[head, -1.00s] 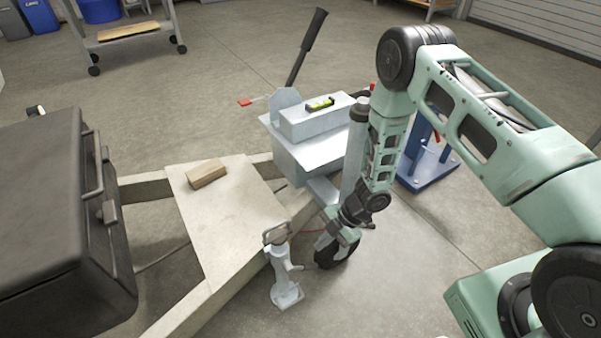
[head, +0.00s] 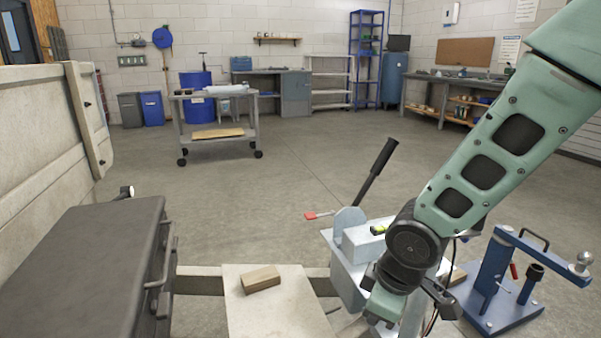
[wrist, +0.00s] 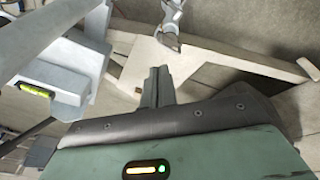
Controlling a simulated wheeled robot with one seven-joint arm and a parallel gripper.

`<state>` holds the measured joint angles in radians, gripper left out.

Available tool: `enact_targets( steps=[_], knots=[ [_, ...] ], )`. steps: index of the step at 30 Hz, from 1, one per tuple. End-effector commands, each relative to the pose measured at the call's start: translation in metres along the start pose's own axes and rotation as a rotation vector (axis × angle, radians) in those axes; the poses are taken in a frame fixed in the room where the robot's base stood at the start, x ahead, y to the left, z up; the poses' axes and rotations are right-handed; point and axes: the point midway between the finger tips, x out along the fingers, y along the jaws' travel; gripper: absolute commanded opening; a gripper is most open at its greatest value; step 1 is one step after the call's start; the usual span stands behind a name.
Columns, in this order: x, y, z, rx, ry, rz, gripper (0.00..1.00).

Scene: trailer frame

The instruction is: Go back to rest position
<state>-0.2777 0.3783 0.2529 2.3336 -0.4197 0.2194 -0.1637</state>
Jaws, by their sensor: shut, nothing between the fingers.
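My gripper (wrist: 157,75) shows in the wrist view with its two dark fingers together and nothing between them. It is over the trailer frame (wrist: 215,57), apart from the light metal jack part (wrist: 172,20) beyond the fingertips. In the head view my arm comes down from the upper right to a dark wrist joint at the lower middle, in front of the grey metal box (head: 352,247). The fingers cannot be made out there.
A wooden block (head: 262,279) lies on a pale board (head: 245,318). A dark case (head: 85,255) stands left. A small level (head: 378,230) rests on the metal box; a black lever (head: 377,170) rises behind. A blue stand (head: 500,285) is right.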

Motion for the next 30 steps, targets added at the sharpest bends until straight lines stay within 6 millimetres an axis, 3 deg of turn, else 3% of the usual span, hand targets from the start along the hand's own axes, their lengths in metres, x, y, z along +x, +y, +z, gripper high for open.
enact_targets(
  steps=[1, 6, 16, 26, 30],
  knots=[
    [-0.022, -0.015, 0.004, 0.046, -0.016, 0.0, 0.0],
    [-0.07, -0.066, 0.029, 0.204, -0.089, -0.036, 0.0],
    [-0.125, -0.141, 0.075, 0.397, -0.183, -0.113, 0.0],
    [-0.194, -0.132, 0.06, 0.402, -0.187, -0.116, 0.0],
    [-0.233, -0.127, 0.052, 0.402, -0.187, -0.116, 0.0]
  ],
)
